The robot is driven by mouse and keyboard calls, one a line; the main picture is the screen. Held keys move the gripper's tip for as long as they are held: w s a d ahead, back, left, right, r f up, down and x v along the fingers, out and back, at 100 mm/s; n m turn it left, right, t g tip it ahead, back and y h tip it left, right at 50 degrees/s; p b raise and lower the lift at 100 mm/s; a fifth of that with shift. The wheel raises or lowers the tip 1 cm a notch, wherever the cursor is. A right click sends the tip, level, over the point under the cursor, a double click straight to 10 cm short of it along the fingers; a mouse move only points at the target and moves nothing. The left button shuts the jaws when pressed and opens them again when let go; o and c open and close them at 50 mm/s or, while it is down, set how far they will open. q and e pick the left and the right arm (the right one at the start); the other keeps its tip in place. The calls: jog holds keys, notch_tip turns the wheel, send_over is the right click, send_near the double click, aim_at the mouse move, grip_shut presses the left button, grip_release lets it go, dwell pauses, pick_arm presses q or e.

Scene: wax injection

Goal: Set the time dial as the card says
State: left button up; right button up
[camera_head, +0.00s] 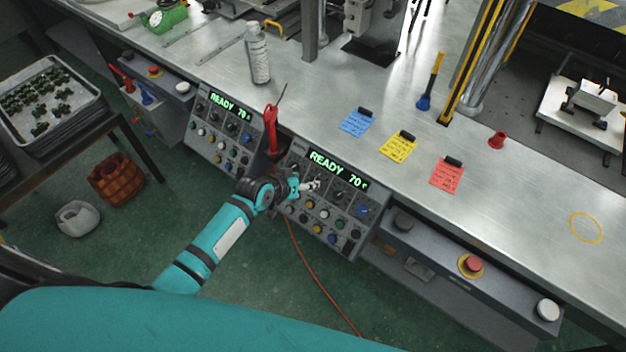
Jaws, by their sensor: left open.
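My left gripper (310,185) is open at the upper left of the right-hand control panel (298,235), in front of its dials. I cannot tell whether it touches one. Its fingers and wrist hide part of the panel. The panel's display (338,169) reads READY 70 in green. Dark dials with light marks sit below the display, one with a blue face (362,211). Dial labels are too small to read. Blue (356,124), yellow (397,148) and red (446,175) cards lie on the bench with black clips; their writing is unreadable. My right gripper is out of view.
A second panel (218,135) stands to the left, also showing READY 70. A red-handled tool (271,130) stands between the panels. A spray can (257,55) and a blue-and-yellow brush (428,90) are on the metal bench (520,195). A red button (471,265) is at right.

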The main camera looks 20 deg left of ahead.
pick_arm(q)
jog(key=x, duration=0.5)
jog(key=shift+w+d+f, duration=0.1)
jog(key=shift+w+f, duration=0.15)
grip_shut()
